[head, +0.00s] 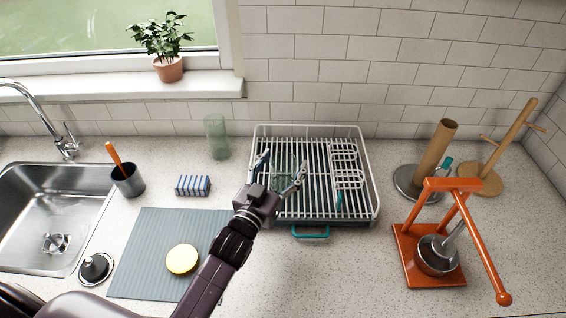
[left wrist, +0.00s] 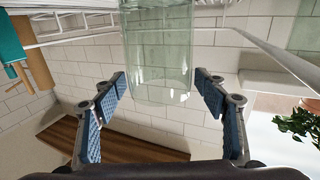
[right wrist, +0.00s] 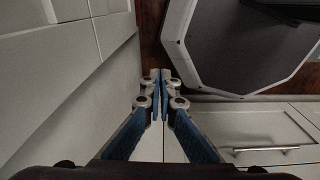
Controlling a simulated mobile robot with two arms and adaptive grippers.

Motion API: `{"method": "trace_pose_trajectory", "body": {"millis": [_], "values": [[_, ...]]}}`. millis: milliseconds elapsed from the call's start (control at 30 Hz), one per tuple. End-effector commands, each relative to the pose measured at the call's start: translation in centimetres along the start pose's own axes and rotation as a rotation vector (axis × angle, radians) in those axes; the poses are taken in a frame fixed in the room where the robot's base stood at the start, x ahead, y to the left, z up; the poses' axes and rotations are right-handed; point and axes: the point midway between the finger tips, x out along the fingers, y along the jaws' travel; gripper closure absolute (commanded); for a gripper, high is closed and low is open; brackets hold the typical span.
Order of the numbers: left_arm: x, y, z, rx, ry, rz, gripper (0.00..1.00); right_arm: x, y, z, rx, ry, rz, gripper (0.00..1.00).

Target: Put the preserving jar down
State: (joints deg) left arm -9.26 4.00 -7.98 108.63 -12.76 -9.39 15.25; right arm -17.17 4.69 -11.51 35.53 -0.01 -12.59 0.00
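The preserving jar is clear glass (head: 285,176) and shows faintly between my left gripper's fingers, over the white drying rack (head: 366,190). In the left wrist view the jar (left wrist: 158,50) is ahead of the palm, with gaps to both fingers. My left gripper (head: 281,165) is open around the jar's near end; it also shows in the left wrist view (left wrist: 163,88). I cannot tell exactly how the jar rests on the rack. My right gripper (right wrist: 162,78) is shut and empty, below the counter by dark floor and pale cabinet fronts.
A green glass (head: 217,137) stands left of the rack. A striped sponge (head: 193,186), a grey mat (head: 145,250) with a yellow round thing (head: 182,259), and a cup (head: 127,180) are further left. An orange press (head: 410,262) and a roll holder (head: 432,165) stand right.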

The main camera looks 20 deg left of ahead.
Motion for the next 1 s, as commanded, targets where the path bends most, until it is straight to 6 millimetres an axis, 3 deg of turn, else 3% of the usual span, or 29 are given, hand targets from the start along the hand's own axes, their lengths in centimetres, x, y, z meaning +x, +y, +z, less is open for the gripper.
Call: {"method": "trace_pose_trajectory", "body": {"millis": [267, 700, 1000], "values": [[-0.8, 0.0, -0.1, 0.000, 0.000, 0.000, 0.34, 0.2, 0.0, 0.0, 0.000, 0.000, 0.000, 1.00], [-8.8, 0.0, 0.1, 0.000, -0.002, 0.000, 0.34, 2.4, 0.0, 0.2, 0.001, 0.000, 0.000, 1.00], [-11.7, 0.0, -0.2, 0.000, 0.000, 0.000, 0.34, 3.1, -0.1, 0.3, 0.002, 0.000, -0.001, 1.00]]}}
